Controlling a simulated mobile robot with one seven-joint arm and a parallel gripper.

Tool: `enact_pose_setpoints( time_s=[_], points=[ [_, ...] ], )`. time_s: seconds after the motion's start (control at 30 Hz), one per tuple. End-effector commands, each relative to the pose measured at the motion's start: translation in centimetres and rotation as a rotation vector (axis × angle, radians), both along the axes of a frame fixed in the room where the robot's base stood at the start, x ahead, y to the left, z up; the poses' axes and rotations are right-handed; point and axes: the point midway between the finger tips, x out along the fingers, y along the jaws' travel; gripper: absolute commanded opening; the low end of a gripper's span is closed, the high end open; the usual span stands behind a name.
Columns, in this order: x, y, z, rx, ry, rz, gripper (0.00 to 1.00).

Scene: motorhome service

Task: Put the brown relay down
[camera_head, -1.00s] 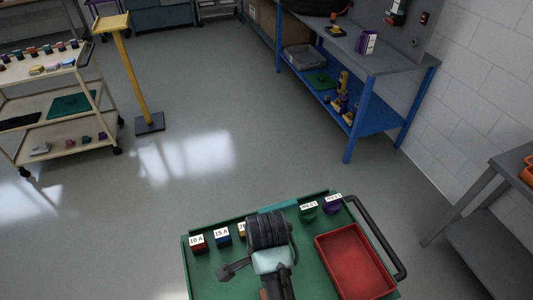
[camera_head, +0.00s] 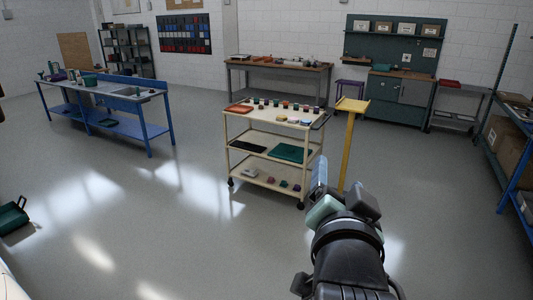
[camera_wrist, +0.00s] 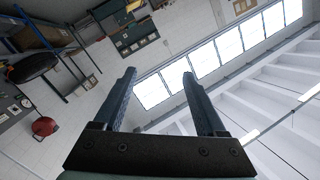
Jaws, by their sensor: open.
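My gripper (camera_head: 320,178) is raised in front of the cream trolley (camera_head: 268,150) in the head view. In the wrist view my gripper (camera_wrist: 162,85) has its two dark fingers apart, with nothing between them, and points up toward windows and ceiling. A row of several small dark and coloured pieces (camera_head: 287,105) stands on the trolley's top shelf. They are too small to tell whether one is the brown relay. I cannot make out the brown relay in either view.
A yellow stand (camera_head: 350,140) is right of the trolley. A blue workbench (camera_head: 110,110) stands at the left. A grey bench (camera_head: 278,70) and a green cabinet (camera_head: 398,97) line the back wall. Blue shelving (camera_head: 522,172) is at the right edge.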

Motion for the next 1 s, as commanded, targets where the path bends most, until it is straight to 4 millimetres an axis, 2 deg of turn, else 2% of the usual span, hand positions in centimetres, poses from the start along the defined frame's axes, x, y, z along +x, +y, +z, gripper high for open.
enact_pose_setpoints(
  time_s=[0.03, 0.1, 0.2, 0.3, 0.33, 0.4, 0.5, 0.8, 0.87, 1.0],
  points=[
    [-0.6, 2.5, 5.0, -0.117, -0.127, 0.044, 0.74],
    [-2.4, 5.3, 11.0, -0.269, -0.289, 0.073, 0.74],
    [-6.0, 8.7, 17.8, -0.447, -0.498, 0.075, 0.74],
    [-9.6, 10.9, 22.2, -0.567, -0.655, 0.051, 0.74],
    [-10.5, 11.4, 23.1, -0.594, -0.689, 0.044, 0.74],
    [-12.1, 12.2, 24.6, -0.636, -0.751, 0.026, 0.74],
    [-13.3, 12.6, 25.6, -0.665, -0.791, 0.010, 0.74],
    [-13.3, 12.7, 25.6, -0.669, -0.792, 0.008, 0.74],
    [-13.3, 12.7, 25.0, -0.668, -0.792, 0.009, 0.74],
    [-13.3, 12.7, 22.6, -0.666, -0.792, 0.012, 0.74]
  ],
)
